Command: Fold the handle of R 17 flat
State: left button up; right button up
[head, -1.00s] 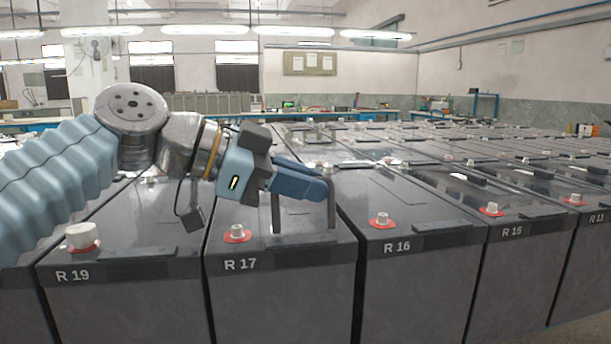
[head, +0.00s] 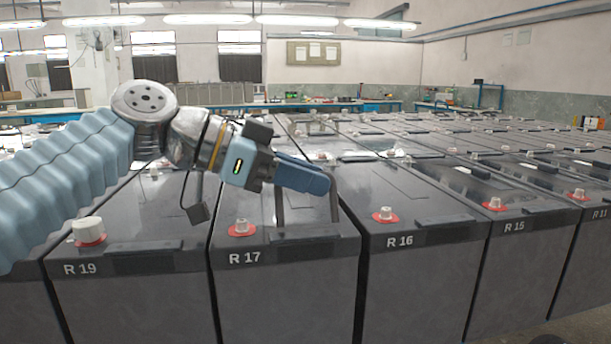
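The battery R 17 (head: 290,285) stands in the front row between R 19 and R 16. Its handle (head: 335,198) is raised, with upright legs showing below and beside my gripper; its top bar is largely hidden behind the fingers. My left gripper (head: 318,181) reaches in from the left and lies over the handle's upper part. Its blue fingers look close together, but I cannot tell whether they grip or only touch the handle. My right gripper is not in view.
Batteries R 19 (head: 120,300), R 16 (head: 420,270) and R 15 (head: 510,255) stand close beside it with raised terminals. R 19 has a white cap (head: 88,230), and R 17 has a terminal with a red base (head: 241,229) at its front left. More rows stretch behind.

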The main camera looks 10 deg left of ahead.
pick_arm(q)
jog(key=shift+o, duration=0.9)
jog(key=v, duration=1.3)
jog(key=shift+a, duration=0.35)
jog(key=shift+s+r, duration=0.1)
jog(key=shift+s, duration=0.1)
jog(key=shift+c, duration=0.5)
